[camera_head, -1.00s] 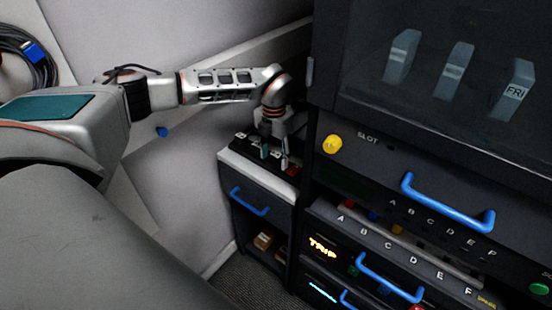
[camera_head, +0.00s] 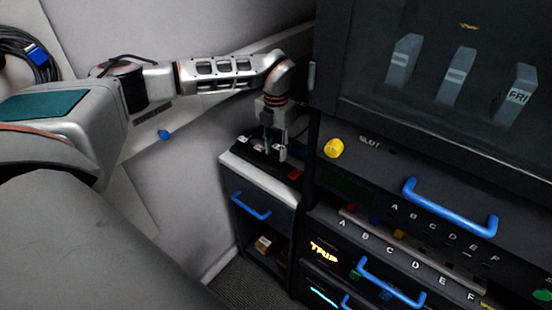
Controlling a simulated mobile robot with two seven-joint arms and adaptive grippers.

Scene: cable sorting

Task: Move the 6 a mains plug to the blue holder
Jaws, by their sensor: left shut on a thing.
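My left gripper (camera_head: 275,146) points down over the top of a small grey cabinet (camera_head: 229,160), at a black power strip (camera_head: 258,158). It is shut on a small whitish plug (camera_head: 282,154), partly hidden by the fingers. The plug's label cannot be read, and I cannot tell whether it still sits in the strip. Another pale plug (camera_head: 243,141) is at the strip's left end. A blue peg (camera_head: 164,134) on the wall to the left may be the blue holder. My right gripper is not in view.
A tall dark rack with blue handles (camera_head: 449,208) and a yellow knob (camera_head: 333,148) stands close right of the gripper. A coiled cable with a blue connector (camera_head: 37,54) hangs at upper left. The wall between is mostly clear.

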